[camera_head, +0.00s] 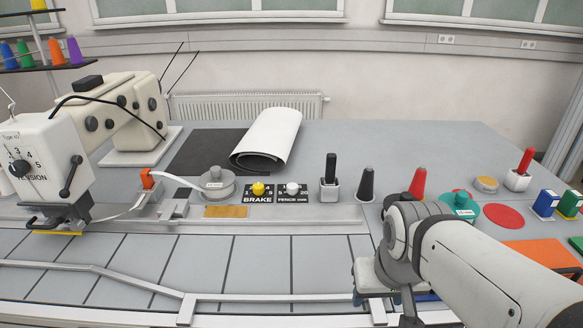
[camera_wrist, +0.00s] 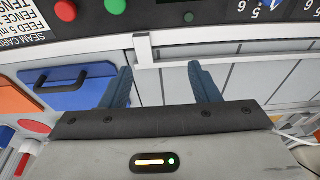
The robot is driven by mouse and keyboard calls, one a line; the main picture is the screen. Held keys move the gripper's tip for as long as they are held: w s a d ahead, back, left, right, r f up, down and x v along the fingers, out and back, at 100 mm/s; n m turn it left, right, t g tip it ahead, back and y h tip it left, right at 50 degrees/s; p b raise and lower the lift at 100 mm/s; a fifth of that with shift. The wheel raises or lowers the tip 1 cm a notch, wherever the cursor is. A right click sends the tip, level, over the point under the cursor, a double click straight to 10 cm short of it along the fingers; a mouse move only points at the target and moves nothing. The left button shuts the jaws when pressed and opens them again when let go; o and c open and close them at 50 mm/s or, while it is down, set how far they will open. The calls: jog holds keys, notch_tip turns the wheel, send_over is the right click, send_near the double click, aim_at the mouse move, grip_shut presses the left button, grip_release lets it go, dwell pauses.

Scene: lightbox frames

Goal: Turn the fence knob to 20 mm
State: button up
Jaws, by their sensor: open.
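The fence knob (camera_head: 292,188) is a small white knob on a black plate lettered FENCE (mm) (camera_head: 293,199), with 20 printed at its right. It stands right of the yellow brake knob (camera_head: 258,188) on the machine bed. Its exact setting is too small to read. My gripper shows in the wrist view (camera_wrist: 162,85) with its two blue fingers spread and nothing between them. In the head view my arm comes in from the lower right, and its end is nearer and right of the fence knob, well apart from it. The fingertips are hard to make out there.
A dark panel with red and green buttons (camera_wrist: 65,11) shows in the wrist view.

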jog(key=w+a+r+n+p, duration=0.25)
jog(key=w+r+n, duration=0.4)
jog(key=w, duration=0.75)
jog(key=n+g+p, duration=0.3)
jog(key=n+p, duration=0.6)
jog(key=n, duration=0.7)
send_over(293, 185)
notch_tip(293, 185, down, 7)
jog(key=shift+s+r, duration=0.15)
jog(key=shift+r, duration=0.05)
jog(key=shift+w+a+f+n, duration=0.2)
jog(key=shift+f+n, duration=0.15)
jog(key=shift+f, duration=0.2)
notch_tip(293, 185, down, 8)
jog(key=shift+s+d+r+p, duration=0.1)
jog(key=shift+d+r+p, duration=0.1)
jog(key=shift+p, duration=0.85)
jog(key=shift+c, duration=0.4)
